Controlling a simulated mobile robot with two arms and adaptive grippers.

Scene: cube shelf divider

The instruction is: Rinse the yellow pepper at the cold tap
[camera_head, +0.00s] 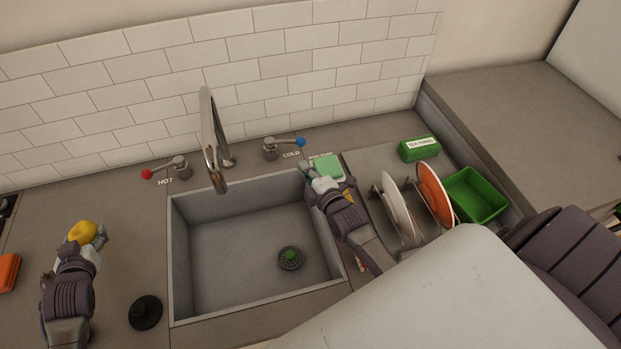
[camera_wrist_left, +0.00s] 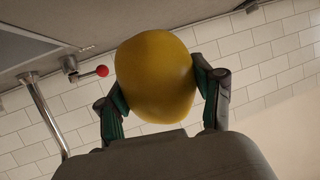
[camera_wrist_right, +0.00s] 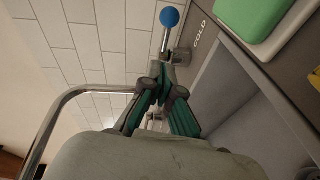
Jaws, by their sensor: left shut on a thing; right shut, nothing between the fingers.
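My left gripper (camera_head: 83,246) is shut on the yellow pepper (camera_head: 82,232) and holds it over the counter left of the sink. The pepper fills the space between the fingers in the left wrist view (camera_wrist_left: 155,77). The cold tap handle with a blue knob (camera_head: 301,142) stands behind the sink's right side, beside the word COLD. The metal spout (camera_head: 211,140) arches over the sink (camera_head: 235,250). No water shows. My right gripper (camera_head: 309,180) is shut and empty at the sink's back right corner. In the right wrist view the blue knob (camera_wrist_right: 169,17) lies just beyond the fingertips, apart from them.
The hot handle with a red knob (camera_head: 147,174) stands behind the sink's left side. A rack with plates (camera_head: 398,207) and a green basin (camera_head: 475,195) are at right. A black plug (camera_head: 145,312) lies left of the sink.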

